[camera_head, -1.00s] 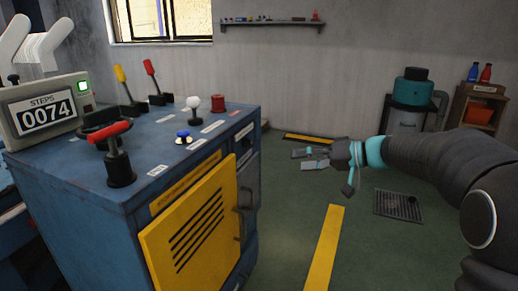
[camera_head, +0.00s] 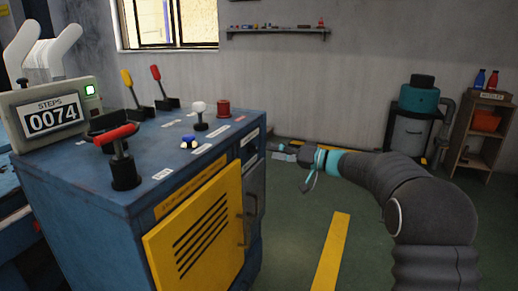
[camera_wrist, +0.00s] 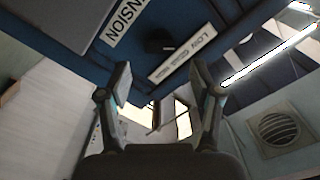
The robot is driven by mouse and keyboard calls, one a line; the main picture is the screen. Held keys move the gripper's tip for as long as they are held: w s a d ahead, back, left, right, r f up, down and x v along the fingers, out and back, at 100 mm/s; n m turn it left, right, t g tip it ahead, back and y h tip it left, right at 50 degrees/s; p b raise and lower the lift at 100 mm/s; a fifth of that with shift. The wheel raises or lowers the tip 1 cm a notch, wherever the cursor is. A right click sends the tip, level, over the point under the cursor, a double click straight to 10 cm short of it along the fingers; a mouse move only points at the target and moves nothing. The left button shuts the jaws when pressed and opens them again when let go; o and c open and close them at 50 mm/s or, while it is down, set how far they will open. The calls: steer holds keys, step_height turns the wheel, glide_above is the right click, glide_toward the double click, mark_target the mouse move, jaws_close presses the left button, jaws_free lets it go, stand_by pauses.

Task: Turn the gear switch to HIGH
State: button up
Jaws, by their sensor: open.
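In the wrist view, a small dark knob (camera_wrist: 158,40) sits on a blue panel beside a white label (camera_wrist: 185,52) on which LOW can be read; the rest of its print is unclear. I cannot tell which way the knob points. My gripper (camera_wrist: 161,78) is open and empty, its two fingers apart below the knob in the picture. In the head view, my gripper (camera_head: 284,153) is just right of the blue cabinet (camera_head: 75,205), apart from it as far as I can see. The knob is not clearly visible there.
The cabinet top carries a red-handled lever (camera_head: 118,150), a white ball knob (camera_head: 199,108), a red button (camera_head: 223,108) and a STEPS counter (camera_head: 55,115). A yellow vented door (camera_head: 195,235) with a handle is on its front.

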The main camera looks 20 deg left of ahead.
mark_target(254, 149)
steer(key=a, duration=0.5)
steer(key=shift+w+a, duration=0.2)
steer(key=shift+a, duration=0.05)
steer(key=c, duration=1.2)
